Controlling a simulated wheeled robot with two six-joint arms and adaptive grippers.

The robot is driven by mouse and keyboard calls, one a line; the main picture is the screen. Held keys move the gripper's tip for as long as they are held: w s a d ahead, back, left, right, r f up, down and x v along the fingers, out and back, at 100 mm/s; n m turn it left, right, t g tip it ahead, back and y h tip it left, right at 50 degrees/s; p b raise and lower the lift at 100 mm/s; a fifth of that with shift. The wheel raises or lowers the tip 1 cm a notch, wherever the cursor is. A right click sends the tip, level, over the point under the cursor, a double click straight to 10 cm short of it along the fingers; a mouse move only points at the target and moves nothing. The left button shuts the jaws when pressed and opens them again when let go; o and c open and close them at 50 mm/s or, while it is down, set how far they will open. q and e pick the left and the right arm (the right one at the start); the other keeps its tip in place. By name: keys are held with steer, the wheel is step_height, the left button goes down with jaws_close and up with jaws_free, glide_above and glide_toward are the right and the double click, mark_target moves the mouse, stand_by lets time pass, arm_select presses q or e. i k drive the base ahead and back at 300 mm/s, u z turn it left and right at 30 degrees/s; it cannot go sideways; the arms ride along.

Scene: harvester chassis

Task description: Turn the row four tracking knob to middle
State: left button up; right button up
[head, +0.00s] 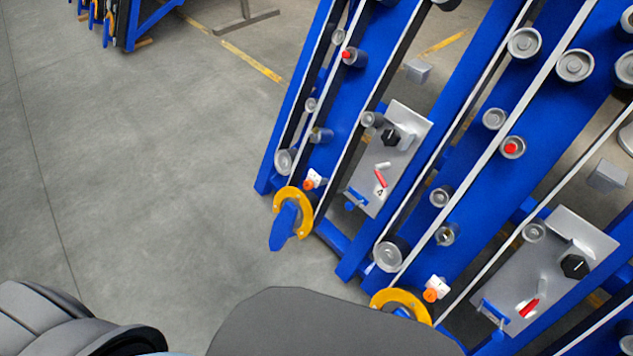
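A grey metal plate (408,160) marked "4" sits between blue beams right of the middle in the head view. It carries a black six-sided knob (391,137) near its upper part. Lower on it is a small red pointer or handle (380,178), slanting down to the right just above the "4". The frame does not show which of these is the tracking knob, and the knob's setting is too small to read. Neither of my grippers is in view.
A second similar plate (560,230) with a black knob (573,266) and red handle (529,306) stands at the lower right. Blue beams with grey rollers fill the right side. Yellow curved parts (299,215) stick out at the row ends. Grey floor (140,150) at left is clear.

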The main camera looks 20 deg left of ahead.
mark_target(307, 185)
steer(key=u, duration=2.25)
steer(key=i, duration=1.15)
steer(key=z, duration=3.3)
steer(key=i, duration=0.5)
steer(key=z, duration=0.05)
